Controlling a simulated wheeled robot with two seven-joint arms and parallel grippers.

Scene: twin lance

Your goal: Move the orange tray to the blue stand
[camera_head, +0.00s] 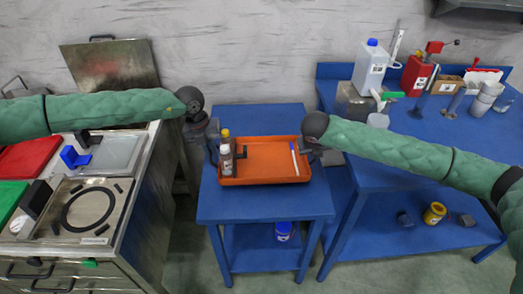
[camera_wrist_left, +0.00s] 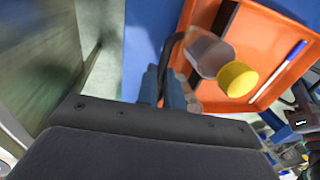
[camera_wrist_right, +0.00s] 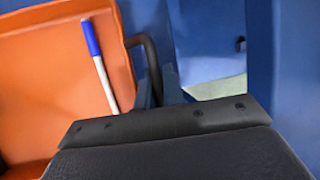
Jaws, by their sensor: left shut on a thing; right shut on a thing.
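The orange tray (camera_head: 265,172) is over the top of the small blue stand (camera_head: 262,208) in the middle of the head view. I cannot tell whether it rests on the top or hangs slightly above it. It looks level. It holds bottles at its left end, one with a yellow cap (camera_wrist_left: 238,78), and a white marker with a blue end (camera_wrist_right: 100,65). My left gripper (camera_head: 212,146) is shut on the tray's left dark handle (camera_wrist_left: 170,55). My right gripper (camera_head: 314,151) is shut on its right dark handle (camera_wrist_right: 151,62).
A steel workbench (camera_head: 120,215) with red and green trays stands at the left. A larger blue table (camera_head: 400,150) with a jug (camera_head: 370,68) and a red can (camera_head: 417,75) stands at the right. A blue-lidded jar (camera_head: 283,231) sits on the stand's lower shelf.

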